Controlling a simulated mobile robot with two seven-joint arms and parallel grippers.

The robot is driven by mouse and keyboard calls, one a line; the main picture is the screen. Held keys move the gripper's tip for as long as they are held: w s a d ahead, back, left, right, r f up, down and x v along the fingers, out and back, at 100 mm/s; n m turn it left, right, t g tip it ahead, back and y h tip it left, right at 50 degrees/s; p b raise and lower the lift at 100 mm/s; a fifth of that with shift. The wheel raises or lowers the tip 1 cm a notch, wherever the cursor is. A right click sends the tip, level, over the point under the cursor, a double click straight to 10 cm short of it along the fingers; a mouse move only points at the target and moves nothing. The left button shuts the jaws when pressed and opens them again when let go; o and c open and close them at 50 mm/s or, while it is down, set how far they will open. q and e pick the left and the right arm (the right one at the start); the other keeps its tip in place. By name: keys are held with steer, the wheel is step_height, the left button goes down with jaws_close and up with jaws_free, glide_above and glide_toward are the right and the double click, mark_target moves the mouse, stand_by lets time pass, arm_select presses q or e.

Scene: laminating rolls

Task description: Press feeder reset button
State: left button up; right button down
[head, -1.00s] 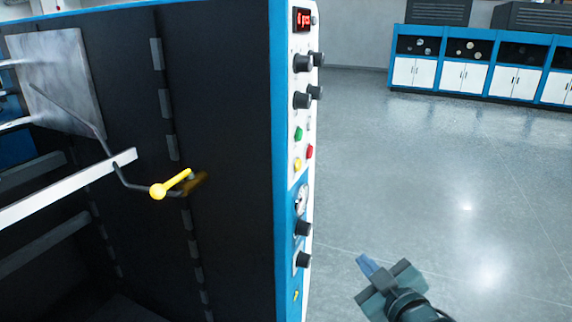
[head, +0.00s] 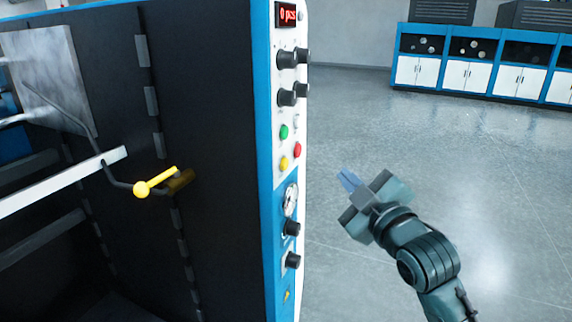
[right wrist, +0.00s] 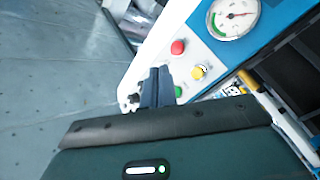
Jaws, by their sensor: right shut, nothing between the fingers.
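The feeder's control panel (head: 276,185) is a narrow white and blue face on the machine's right edge. It carries a green button (head: 284,131), a red button (head: 297,150), a yellow button (head: 284,164) and a pale one (head: 295,121); no label is readable on them. My right gripper (head: 346,179) is shut and empty, to the right of the panel and apart from it. In the right wrist view its fingers (right wrist: 157,80) point toward the panel, near the red button (right wrist: 177,47) and yellow button (right wrist: 199,72). My left gripper is not in view.
A yellow-handled lever (head: 157,182) is at the machine's dark side. Open grey floor (head: 440,150) reaches to blue-and-white cabinets (head: 480,75) behind.

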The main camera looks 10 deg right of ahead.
mark_target(284, 164)
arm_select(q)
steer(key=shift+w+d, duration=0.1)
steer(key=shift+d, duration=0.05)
arm_select(e)
steer(key=w+a, duration=0.4)
steer(key=a, duration=0.3)
steer(key=shift+w, duration=0.4)
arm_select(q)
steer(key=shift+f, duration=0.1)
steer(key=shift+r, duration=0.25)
arm_select(e)
steer(key=shift+a, duration=0.15)
stand_by(1.2)
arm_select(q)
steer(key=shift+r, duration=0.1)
arm_select(e)
steer(key=shift+w+a, duration=0.25)
